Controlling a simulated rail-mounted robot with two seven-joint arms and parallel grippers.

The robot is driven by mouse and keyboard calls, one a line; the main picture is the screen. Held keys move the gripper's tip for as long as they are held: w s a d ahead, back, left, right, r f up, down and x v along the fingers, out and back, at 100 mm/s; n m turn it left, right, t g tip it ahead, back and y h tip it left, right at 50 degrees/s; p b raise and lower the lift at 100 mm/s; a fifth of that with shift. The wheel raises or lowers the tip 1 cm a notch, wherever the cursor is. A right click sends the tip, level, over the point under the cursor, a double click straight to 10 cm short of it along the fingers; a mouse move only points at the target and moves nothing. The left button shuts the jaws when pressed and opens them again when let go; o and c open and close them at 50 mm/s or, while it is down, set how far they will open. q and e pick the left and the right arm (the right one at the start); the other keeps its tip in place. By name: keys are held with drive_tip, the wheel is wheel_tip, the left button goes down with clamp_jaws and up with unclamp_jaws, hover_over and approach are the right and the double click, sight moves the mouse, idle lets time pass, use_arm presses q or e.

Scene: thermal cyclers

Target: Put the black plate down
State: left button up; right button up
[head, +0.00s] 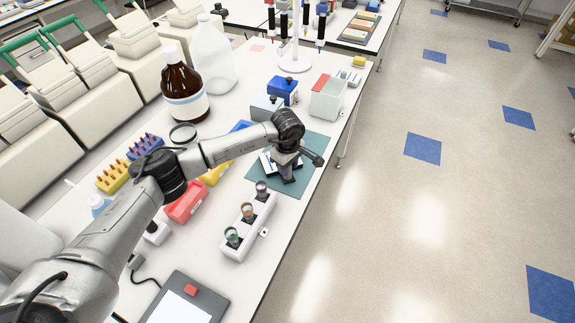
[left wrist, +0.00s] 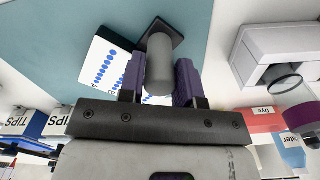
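The black plate (left wrist: 166,26) shows in the left wrist view as a small dark square beyond my fingers. A grey cylinder (left wrist: 160,62), apparently its handle, stands between the purple fingers of my left gripper (left wrist: 159,72), which look closed on its sides. In the head view my left gripper (head: 287,164) points down over the teal mat (head: 316,150). A white card with blue dots (left wrist: 103,62) lies on the mat beside the plate. Whether the plate touches the surface is unclear. My right gripper is not in view.
A white rack with several capped vials (head: 247,228) stands in front of the mat. A red box (head: 186,205) is to the left, and a blue block (head: 283,88) and grey bin (head: 327,98) are behind. The bench edge runs close on the right.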

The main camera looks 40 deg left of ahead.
use_arm(q)
drive_tip(key=o, duration=0.4)
wheel_tip(320, 180, up, 12)
drive_tip(key=p, duration=0.1)
drive_tip(key=shift+r, duration=0.25)
idle(0.3)
